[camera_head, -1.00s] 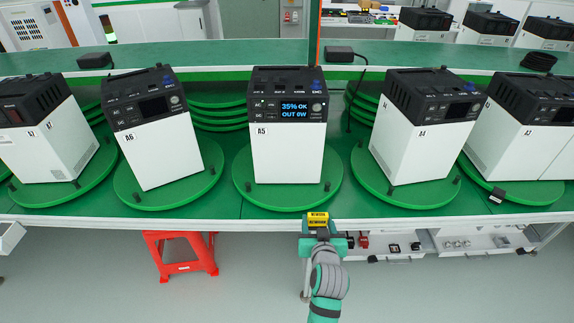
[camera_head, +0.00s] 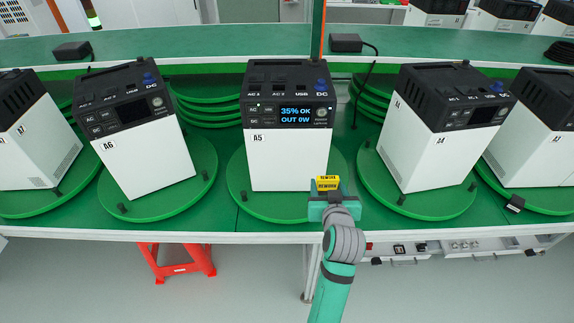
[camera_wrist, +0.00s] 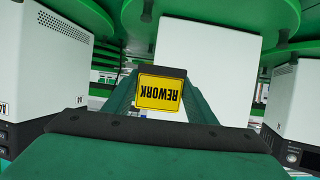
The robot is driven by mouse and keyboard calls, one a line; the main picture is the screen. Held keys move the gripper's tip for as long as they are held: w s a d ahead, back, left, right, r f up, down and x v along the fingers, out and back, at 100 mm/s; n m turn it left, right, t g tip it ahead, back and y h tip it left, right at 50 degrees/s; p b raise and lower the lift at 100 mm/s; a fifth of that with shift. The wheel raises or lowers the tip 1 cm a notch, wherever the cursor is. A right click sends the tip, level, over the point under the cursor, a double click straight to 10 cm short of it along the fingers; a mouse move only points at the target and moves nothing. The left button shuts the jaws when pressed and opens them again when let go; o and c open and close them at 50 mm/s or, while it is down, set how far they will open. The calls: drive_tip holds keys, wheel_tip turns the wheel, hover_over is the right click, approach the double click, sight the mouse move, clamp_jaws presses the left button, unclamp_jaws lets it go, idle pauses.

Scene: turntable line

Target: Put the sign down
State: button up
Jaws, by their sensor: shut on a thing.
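The sign is a small yellow REWORK sign (camera_head: 327,183) with black lettering and a dark base. My gripper (camera_head: 332,200) is shut on it and holds it at the front edge of the green turntable (camera_head: 262,208) under unit A5 (camera_head: 288,157). In the wrist view the sign (camera_wrist: 160,93) sits between my fingers (camera_wrist: 160,110), its lettering upside down, with a white unit face behind it. A5 is white with a black top, and its lit screen reads 35% OK, OUT 0W. I cannot tell whether the sign touches the turntable.
Unit A6 (camera_head: 148,160) stands on its own turntable to the left, and unit A4 (camera_head: 425,145) to the right. Both screens are dark. A red stool (camera_head: 178,262) is under the bench. Small pegs stand on the turntables. A strip of A5's turntable is bare in front.

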hover_over(283, 205)
drive_tip(key=s+d, duration=0.2)
drive_tip(key=d, duration=0.2)
wheel_tip(283, 205, down, 4)
drive_tip(key=a+f, duration=0.1)
drive_tip(key=f, duration=0.1)
drive_tip(key=w+a+f, duration=0.1)
drive_tip(key=f, duration=0.1)
drive_tip(key=shift+w+a, duration=0.2)
drive_tip(key=shift+a, duration=0.2)
drive_tip(key=shift+w+a+f, duration=0.2)
drive_tip(key=shift+a+f, duration=0.4)
drive_tip(key=shift+f, duration=0.15)
drive_tip(key=shift+w+a+f, duration=0.15)
drive_tip(key=shift+f, duration=1.6)
drive_tip(key=shift+a, duration=0.15)
drive_tip(key=o, duration=1.1)
drive_tip(key=shift+f, duration=0.15)
drive_tip(key=shift+d, duration=0.25)
